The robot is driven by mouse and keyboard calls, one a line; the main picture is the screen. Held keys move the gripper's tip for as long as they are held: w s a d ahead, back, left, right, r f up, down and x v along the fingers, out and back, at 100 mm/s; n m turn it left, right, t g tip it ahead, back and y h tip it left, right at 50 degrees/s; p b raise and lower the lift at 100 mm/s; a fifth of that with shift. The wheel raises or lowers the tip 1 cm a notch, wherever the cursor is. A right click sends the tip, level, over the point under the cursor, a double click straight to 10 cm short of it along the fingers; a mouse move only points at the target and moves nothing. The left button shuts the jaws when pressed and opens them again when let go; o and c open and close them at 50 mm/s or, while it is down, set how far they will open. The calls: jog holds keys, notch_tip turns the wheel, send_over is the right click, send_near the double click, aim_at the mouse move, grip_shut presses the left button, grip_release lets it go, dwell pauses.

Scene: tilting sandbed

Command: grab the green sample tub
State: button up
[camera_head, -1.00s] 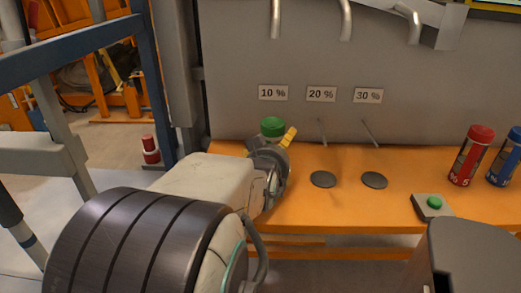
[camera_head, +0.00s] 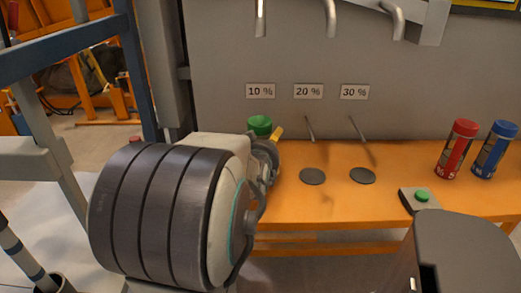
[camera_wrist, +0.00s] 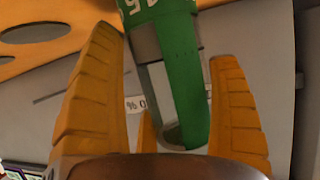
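The green sample tub (camera_head: 260,124) stands on the orange bench at its back left, under the "10 %" label; my wrist partly hides it in the head view. In the wrist view the tub (camera_wrist: 172,60), green with a clear grey strip and white print, lies between the orange fingers of my gripper (camera_wrist: 165,55). The fingers are spread, with a clear gap at the left finger and a narrow one at the right. One yellow fingertip of my gripper (camera_head: 276,134) shows beside the tub in the head view.
A red can (camera_head: 458,149), a blue can (camera_head: 494,149) and a green button box (camera_head: 421,198) are to the right. A grey wall stands behind.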

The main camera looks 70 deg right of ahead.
jog(key=c, duration=0.7)
